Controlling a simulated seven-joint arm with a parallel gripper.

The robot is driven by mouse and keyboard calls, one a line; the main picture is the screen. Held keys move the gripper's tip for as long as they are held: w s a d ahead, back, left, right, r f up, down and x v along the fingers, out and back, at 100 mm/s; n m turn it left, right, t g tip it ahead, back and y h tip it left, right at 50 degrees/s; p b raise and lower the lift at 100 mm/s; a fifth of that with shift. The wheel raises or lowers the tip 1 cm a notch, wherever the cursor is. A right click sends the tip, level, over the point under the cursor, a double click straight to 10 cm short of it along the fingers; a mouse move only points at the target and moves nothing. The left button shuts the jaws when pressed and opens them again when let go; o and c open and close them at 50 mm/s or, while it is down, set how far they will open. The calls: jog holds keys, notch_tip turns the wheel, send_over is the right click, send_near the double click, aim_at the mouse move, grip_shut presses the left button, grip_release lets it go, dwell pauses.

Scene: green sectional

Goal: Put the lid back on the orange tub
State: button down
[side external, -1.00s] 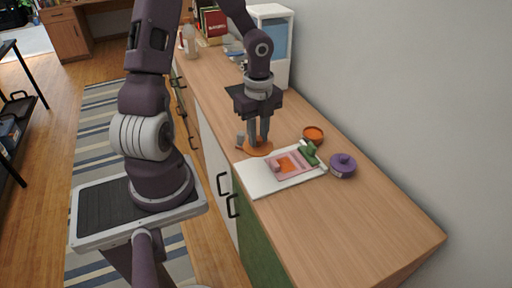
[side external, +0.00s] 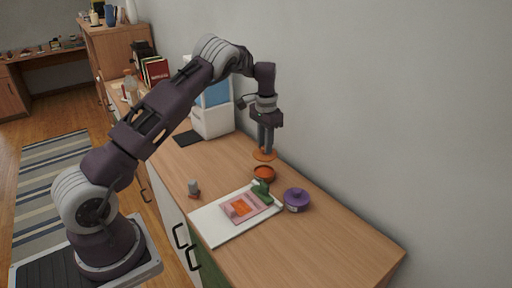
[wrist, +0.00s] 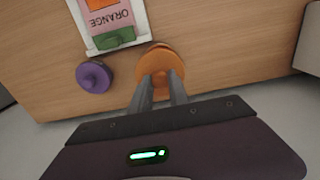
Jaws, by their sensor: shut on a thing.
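In the wrist view my fingers (wrist: 161,92) hold the lid (wrist: 143,97) from above. There, round orange-brown surfaces overlap ahead of the fingertips, and the lid's exact offset from the tub is hard to tell.
A purple lidded tub (side external: 296,200) stands right of the white board (side external: 212,229). The board carries a pink card (side external: 243,207) and a green piece (side external: 262,193). A small grey-and-red item (side external: 194,188) is at its left. The wall is close behind the gripper.

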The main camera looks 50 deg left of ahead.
aim_at(265, 158)
jog(key=shift+f, duration=2.85)
jog(key=shift+f, duration=0.15)
jog(key=c, duration=1.2)
grip_release()
jog(key=shift+o, duration=0.4)
jog(key=o, duration=0.4)
jog(key=shift+o, duration=0.2)
jog(key=shift+r, duration=3.55)
